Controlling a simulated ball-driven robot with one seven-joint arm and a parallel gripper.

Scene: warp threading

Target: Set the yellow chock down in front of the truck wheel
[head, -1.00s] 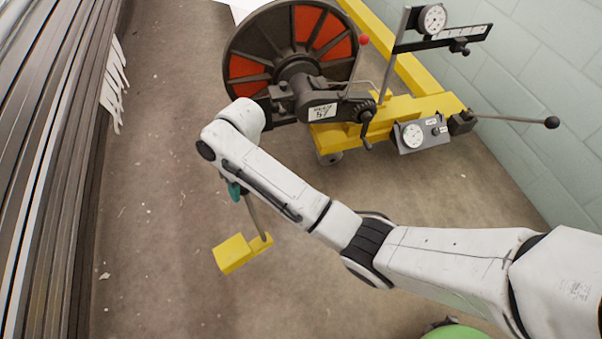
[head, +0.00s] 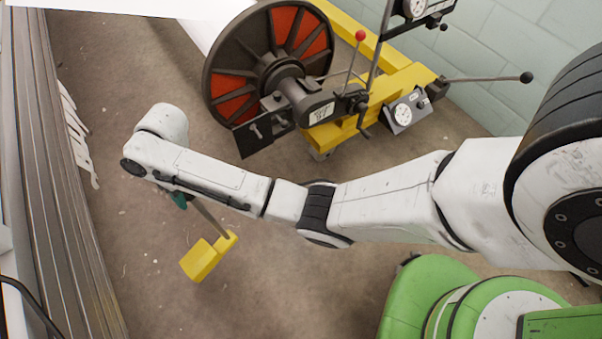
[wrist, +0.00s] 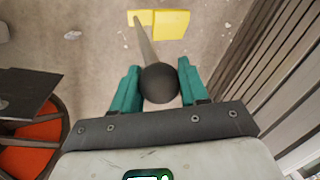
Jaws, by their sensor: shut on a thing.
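The yellow chock (head: 203,260) hangs on a grey rod (head: 210,215) at the lower left of the head view. It also shows at the top of the wrist view (wrist: 172,24). In the wrist view, my gripper (wrist: 157,85) has its teal fingers shut on the dark ball knob (wrist: 160,84) at the rod's end; in the head view my arm mostly hides the gripper (head: 179,200). I cannot tell whether the chock touches the floor. The truck is a yellow frame (head: 410,75); its small grey wheel (head: 318,154) shows partly beneath, up and right of the chock.
A large black and orange reel flange (head: 268,65) stands on the truck, with a dark plate (head: 264,130) and levers by it. Long metal bars (head: 55,190) line the left side. Pale block wall (head: 540,45) bounds the right. Floor around the chock is clear.

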